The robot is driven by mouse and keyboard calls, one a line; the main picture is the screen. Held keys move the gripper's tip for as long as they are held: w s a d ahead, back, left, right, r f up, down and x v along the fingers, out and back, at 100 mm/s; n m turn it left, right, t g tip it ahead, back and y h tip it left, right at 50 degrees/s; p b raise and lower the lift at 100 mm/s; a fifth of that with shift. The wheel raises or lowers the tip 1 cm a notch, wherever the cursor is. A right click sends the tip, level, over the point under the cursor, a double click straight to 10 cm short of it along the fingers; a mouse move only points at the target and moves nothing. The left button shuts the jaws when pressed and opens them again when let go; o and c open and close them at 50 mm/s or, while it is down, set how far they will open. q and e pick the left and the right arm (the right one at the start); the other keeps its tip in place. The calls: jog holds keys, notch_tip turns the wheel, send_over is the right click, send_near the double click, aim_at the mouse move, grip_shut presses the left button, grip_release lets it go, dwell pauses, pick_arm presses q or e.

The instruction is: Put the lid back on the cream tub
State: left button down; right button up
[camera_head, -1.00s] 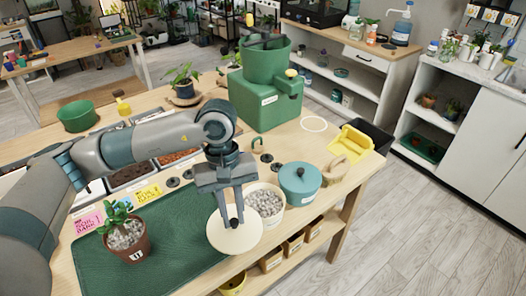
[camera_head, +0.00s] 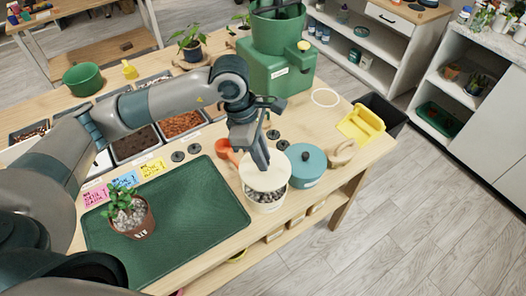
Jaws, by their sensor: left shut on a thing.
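The cream tub (camera_head: 264,204), full of grey pebbles, stands near the table's front edge, right of the green mat. Its round cream lid (camera_head: 262,177) is in my left gripper (camera_head: 266,163), which is shut on the lid's knob. The lid is over the tub and covers most of its mouth. Pebbles show below the lid's front edge, so it looks raised or off-centre rather than seated. The fingers hide the knob. My right gripper is not in view.
A teal lidded pot (camera_head: 308,172) stands close right of the tub. An orange-red object (camera_head: 225,149) lies behind it. A potted plant (camera_head: 133,219) stands on the green mat (camera_head: 200,208). A green machine (camera_head: 280,73) and a yellow dustpan (camera_head: 361,125) are further back.

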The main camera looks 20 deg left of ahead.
pick_arm(q)
jog(key=shift+f, duration=0.15)
jog(key=shift+f+b, duration=0.55)
jog(key=shift+f, duration=1.45)
notch_tip(320, 180, down, 2)
jog(key=shift+f+b, duration=0.1)
jog(key=shift+b, duration=1.15)
jog(key=shift+b, duration=0.9)
jog(key=shift+f+b, duration=0.15)
jog(key=shift+b, duration=0.95)
dwell(1.4)
jog(key=c, duration=1.1)
grip_release()
jog(key=shift+a, duration=0.1)
jog(key=shift+f, duration=0.1)
